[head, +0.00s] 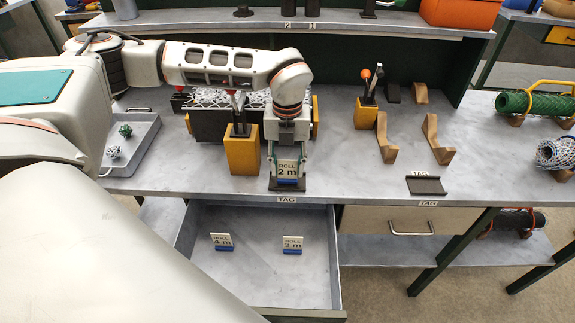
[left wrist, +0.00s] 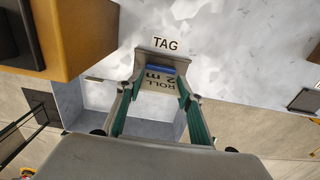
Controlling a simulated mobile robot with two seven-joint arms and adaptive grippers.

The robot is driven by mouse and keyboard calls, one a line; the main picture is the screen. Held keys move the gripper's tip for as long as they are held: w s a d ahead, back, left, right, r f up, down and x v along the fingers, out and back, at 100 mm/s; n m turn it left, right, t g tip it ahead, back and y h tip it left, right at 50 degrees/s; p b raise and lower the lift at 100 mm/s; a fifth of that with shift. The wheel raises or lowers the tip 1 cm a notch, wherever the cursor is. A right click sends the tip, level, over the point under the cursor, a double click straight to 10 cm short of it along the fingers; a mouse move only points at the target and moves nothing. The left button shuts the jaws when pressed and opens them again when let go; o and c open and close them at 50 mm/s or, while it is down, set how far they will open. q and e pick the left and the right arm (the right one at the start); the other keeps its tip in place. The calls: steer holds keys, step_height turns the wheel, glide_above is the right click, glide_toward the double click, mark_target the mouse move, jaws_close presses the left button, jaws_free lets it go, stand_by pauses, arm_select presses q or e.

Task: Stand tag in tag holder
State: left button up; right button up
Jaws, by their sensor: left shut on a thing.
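The tag reading "ROLL 2 m" (head: 287,167) is white with a blue lower edge. It stands upright at the left tag holder (head: 300,187), a dark plate by the bench's front edge, behind a "TAG" label. My left gripper (head: 288,172) comes from above and is shut on the tag's sides. In the left wrist view the tag (left wrist: 160,82) sits between the fingertips (left wrist: 158,90), its blue edge against the dark holder (left wrist: 172,57). I cannot tell whether it is fully seated. A second holder (head: 426,185), to the right, is empty. My right gripper is not in view.
An open drawer (head: 190,232) below holds tags "ROLL 4 m" (head: 221,241) and "ROLL 3 m" (head: 292,244). A yellow tool block (head: 242,153) stands close left of my gripper. Wooden cradles (head: 385,140) and another yellow block (head: 365,114) stand to the right.

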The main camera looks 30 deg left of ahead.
arm_select(q)
steer(key=shift+f, duration=0.1)
steer(key=o, duration=0.9)
step_height(320, 180, up, 12)
steer(key=shift+r, duration=0.2)
steer(key=shift+f, duration=0.1)
stand_by(0.4)
